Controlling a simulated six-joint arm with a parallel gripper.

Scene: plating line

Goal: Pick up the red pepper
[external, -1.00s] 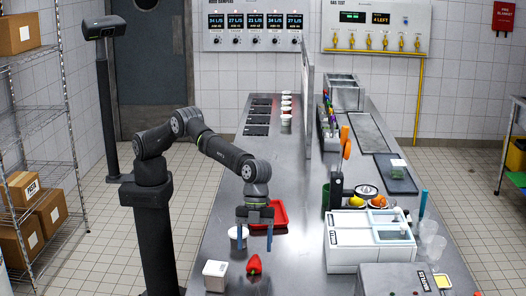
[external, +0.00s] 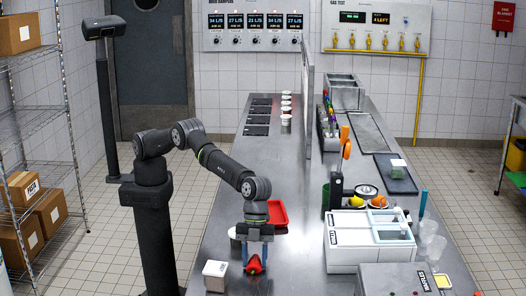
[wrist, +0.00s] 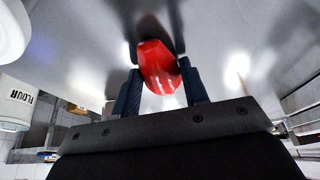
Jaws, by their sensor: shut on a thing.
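The red pepper (external: 254,265) is on the steel counter near its front, between the blue fingers of my gripper (external: 254,258). In the wrist view the pepper (wrist: 158,68) sits between the two fingertips (wrist: 157,80), with a finger against each side. My gripper is shut on it. The pepper's underside is hidden in the external view, so I cannot tell whether it still touches the counter.
A white box (external: 215,276) stands close on the left of the gripper. A red tray (external: 281,216) and a partly hidden white container (external: 233,233) are just behind. A white-lidded bin unit (external: 350,252) stands to the right. The counter between is clear.

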